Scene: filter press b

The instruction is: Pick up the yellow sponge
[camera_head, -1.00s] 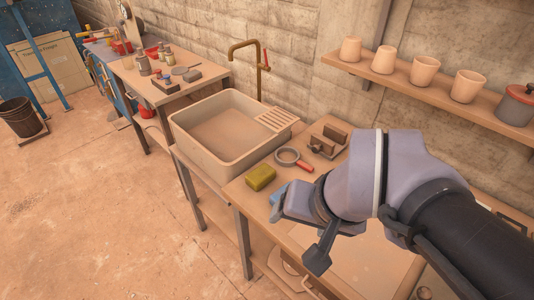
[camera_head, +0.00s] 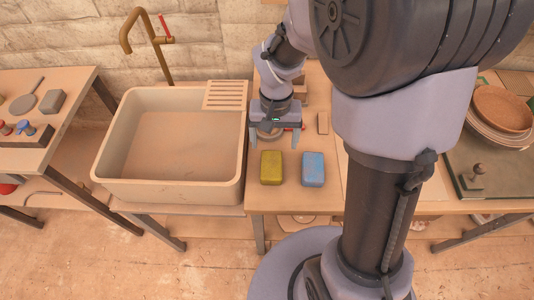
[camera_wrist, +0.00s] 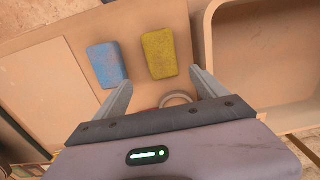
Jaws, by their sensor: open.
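The yellow sponge (camera_head: 271,168) lies flat on the wooden table just right of the sink, near the table's front edge. A blue sponge (camera_head: 313,169) lies to its right with a small gap between them. My gripper (camera_head: 275,143) is open and empty, just behind the two sponges in the head view. In the wrist view, the yellow sponge (camera_wrist: 159,54) and the blue sponge (camera_wrist: 106,65) both lie beyond the open fingers (camera_wrist: 160,85). The yellow sponge is nearer the right finger. Neither finger appears to touch a sponge.
The beige sink (camera_head: 118,135) stands close on the left, with its brass tap (camera_head: 160,50) behind. Stacked plates (camera_head: 503,110) stand far right.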

